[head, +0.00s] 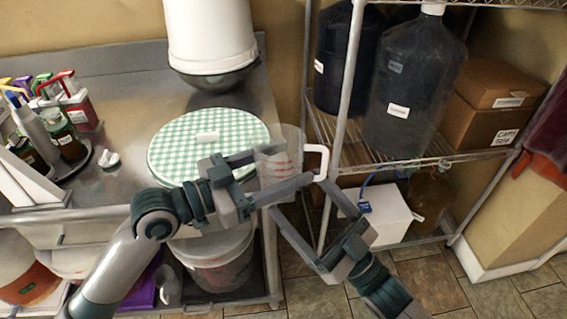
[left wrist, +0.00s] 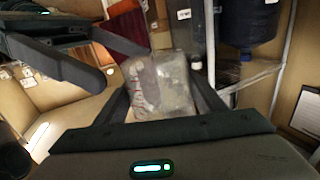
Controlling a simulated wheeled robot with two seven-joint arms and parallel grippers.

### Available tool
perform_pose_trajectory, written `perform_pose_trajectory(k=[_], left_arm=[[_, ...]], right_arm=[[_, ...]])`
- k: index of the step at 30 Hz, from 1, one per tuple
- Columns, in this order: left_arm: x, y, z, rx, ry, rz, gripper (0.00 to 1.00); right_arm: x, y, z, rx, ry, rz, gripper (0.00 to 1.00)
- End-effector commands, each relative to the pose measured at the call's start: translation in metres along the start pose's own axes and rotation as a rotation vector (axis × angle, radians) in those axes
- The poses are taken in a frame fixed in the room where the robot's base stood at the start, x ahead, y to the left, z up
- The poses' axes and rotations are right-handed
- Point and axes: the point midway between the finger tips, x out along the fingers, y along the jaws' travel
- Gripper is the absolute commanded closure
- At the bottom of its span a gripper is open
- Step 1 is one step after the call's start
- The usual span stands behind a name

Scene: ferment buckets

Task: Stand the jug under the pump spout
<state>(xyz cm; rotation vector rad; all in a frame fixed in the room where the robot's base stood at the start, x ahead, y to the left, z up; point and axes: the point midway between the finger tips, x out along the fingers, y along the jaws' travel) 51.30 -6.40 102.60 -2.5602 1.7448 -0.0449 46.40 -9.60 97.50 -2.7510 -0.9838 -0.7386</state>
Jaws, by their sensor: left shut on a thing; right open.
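The jug (head: 290,140) is clear with red measuring marks and a white handle on its right side. My left gripper (head: 278,172) is shut on the jug's body, holding it off the right edge of the steel counter; in the left wrist view the jug (left wrist: 165,85) sits between the fingers. My right gripper (head: 300,198) is open and empty, just below the jug, one finger close under the handle; I cannot tell whether they touch. Several pump bottles stand at the far left, including one with a red pump (head: 62,76); which spout is meant is unclear.
A wire shelf (head: 410,168) with large dark carboys (head: 405,100) and cardboard boxes (head: 490,115) stands at right. A white box (head: 380,212) is low on it.

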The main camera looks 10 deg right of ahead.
Motion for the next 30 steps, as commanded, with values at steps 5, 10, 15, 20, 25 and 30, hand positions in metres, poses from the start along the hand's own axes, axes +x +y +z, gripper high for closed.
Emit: perform_pose_trajectory(k=[5,10,15,20,25,30], left_arm=[[0.0,0.0,0.0,0.0,0.0,0.0,0.59],[0.0,0.0,0.0,0.0,0.001,0.0,0.59],[0.0,0.0,0.0,0.0,0.001,0.0,0.59],[0.0,0.0,0.0,0.0,0.0,0.0,0.59],[0.0,0.0,0.0,0.0,0.0,0.0,0.59],[0.0,0.0,0.0,0.0,0.0,0.0,0.59]], right_arm=[[-0.031,0.0,0.001,0.001,-0.003,0.0,0.16],[-0.052,0.0,0.001,0.001,-0.002,0.0,0.16],[-0.061,0.0,0.0,0.0,0.0,0.0,0.16],[-0.063,0.0,0.0,0.0,0.001,0.0,0.16],[-0.063,0.0,0.0,0.0,0.001,0.0,0.16],[-0.064,0.002,0.005,-0.001,-0.01,0.007,0.16]])
